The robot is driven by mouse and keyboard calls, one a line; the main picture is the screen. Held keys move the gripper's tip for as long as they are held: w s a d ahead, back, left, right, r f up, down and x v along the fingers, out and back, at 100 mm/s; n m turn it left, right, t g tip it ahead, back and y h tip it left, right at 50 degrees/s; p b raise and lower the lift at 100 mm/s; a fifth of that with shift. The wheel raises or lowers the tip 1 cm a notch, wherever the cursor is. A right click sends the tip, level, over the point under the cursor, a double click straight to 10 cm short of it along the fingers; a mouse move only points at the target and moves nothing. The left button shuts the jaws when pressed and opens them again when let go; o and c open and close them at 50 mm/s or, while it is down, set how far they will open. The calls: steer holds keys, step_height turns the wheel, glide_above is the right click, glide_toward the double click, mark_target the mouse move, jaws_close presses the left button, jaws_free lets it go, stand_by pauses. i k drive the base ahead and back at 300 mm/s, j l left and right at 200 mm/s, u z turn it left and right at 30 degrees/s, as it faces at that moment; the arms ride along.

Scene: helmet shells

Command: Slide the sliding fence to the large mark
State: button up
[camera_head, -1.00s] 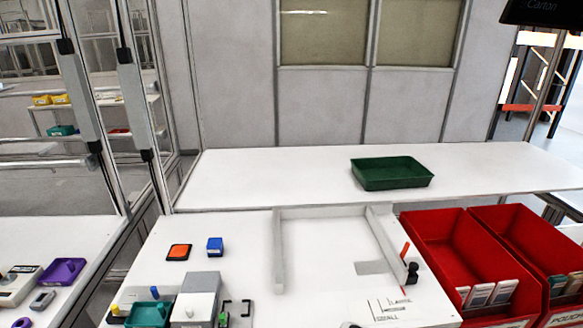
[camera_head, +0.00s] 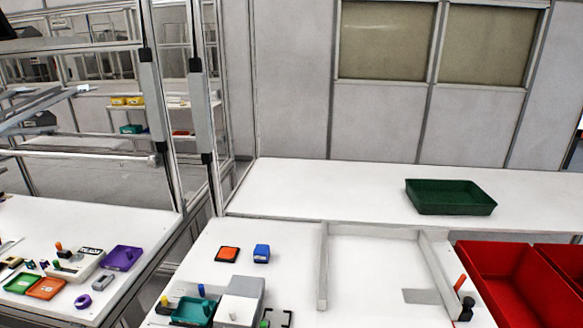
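The sliding fence appears to be the slanted pale grey bar (camera_head: 438,262) at the right of a three-sided grey frame on the white table. An orange-red lever (camera_head: 460,284) and a black knob (camera_head: 466,303) sit at its near end. A left bar (camera_head: 322,270) and a thin back rail (camera_head: 376,228) form the other sides. A flat grey patch (camera_head: 421,296) lies inside, just left of the fence. The large mark is not visible; the table's near part is cut off by the lower picture edge. My gripper is not in view.
A grey box (camera_head: 240,300), a teal tray (camera_head: 192,312), an orange pad (camera_head: 228,254) and a blue block (camera_head: 261,253) lie left of the frame. Red bins (camera_head: 510,285) stand to the right. A green tray (camera_head: 450,196) sits on the bench behind. The frame's inside is mostly clear.

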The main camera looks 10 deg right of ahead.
mark_target(457, 312)
steer(key=i, duration=1.15)
